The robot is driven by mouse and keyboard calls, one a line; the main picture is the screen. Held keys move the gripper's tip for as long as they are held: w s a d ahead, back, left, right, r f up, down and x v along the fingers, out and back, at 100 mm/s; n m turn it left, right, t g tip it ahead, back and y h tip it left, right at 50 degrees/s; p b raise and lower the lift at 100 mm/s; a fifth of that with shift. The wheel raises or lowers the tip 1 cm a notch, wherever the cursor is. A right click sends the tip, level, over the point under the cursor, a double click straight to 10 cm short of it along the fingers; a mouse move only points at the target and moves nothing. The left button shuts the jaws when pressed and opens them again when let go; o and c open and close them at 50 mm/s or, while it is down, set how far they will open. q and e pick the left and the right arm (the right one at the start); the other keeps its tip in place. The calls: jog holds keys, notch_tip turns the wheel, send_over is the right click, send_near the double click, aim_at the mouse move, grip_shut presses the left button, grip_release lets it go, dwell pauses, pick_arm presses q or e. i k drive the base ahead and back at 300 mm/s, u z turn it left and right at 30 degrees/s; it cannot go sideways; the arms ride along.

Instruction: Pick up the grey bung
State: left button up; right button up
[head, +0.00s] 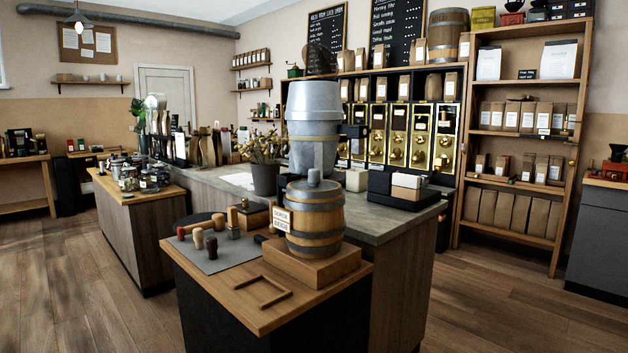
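A small grey bung (314,177) stands upright on top of a small wooden barrel (316,212) with dark metal hoops. How deep it sits in the barrel top cannot be seen. The barrel rests on a wooden block (312,267) on the near table, with a small lettered sign (281,220) at its left front. Neither of my grippers is in view.
Left of the barrel, a grey mat (212,262) holds several small knobbed tools. A thin wooden frame (262,291) lies in front. Close behind stand a large grey metal vessel (312,110) and a dark pot of dried stems (265,180). Wooden floor is clear at right.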

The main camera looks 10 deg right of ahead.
aim_at(313, 174)
jog(key=z, duration=1.75)
jog(key=i, duration=1.7)
jog(key=u, duration=1.5)
